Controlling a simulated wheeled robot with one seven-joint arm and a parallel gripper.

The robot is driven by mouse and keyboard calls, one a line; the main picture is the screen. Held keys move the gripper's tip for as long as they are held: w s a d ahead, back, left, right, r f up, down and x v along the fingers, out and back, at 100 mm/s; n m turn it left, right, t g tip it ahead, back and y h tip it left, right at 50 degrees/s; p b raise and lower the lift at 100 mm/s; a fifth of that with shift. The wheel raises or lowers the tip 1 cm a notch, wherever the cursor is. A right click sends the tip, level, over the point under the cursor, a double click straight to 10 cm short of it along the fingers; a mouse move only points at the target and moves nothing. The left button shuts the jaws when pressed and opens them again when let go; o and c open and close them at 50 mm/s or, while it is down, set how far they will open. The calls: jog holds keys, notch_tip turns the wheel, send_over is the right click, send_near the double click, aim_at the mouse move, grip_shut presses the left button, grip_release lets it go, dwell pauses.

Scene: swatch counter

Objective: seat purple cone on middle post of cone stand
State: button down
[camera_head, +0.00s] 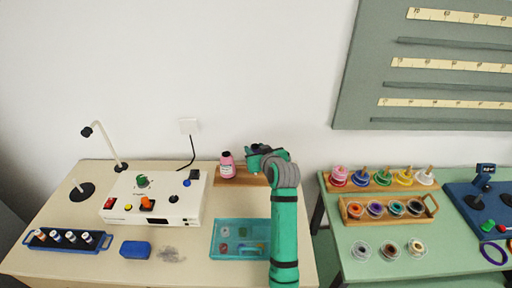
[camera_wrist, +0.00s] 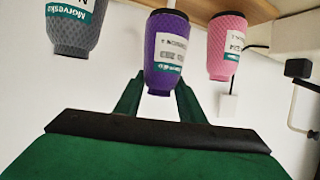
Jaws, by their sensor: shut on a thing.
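The purple cone (camera_wrist: 166,52) is between the fingers of my gripper (camera_wrist: 160,85), which is shut on it; this view is upside down. A light post shows just past the cone's dark base, so the base looks slightly off the wooden cone stand (camera_wrist: 240,10). How far the post enters the cone is hidden. The pink cone (camera_wrist: 230,48) and the grey cone (camera_wrist: 75,28) stand on either side. In the head view the pink cone (camera_head: 227,165) is at the left of the stand (camera_head: 240,181); my arm hides the purple and grey cones.
A white control box (camera_head: 155,197) stands left of the stand, with a lamp (camera_head: 105,145) behind it. A teal tray (camera_head: 228,252) lies in front. A green table (camera_head: 345,270) with spool racks is at the right.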

jog(key=shift+f, duration=1.45)
jog(key=shift+f, duration=0.1)
jog(key=c, duration=1.1)
grip_release()
jog(key=v, duration=1)
jog(key=shift+s+d, duration=0.1)
jog(key=shift+s, duration=0.2)
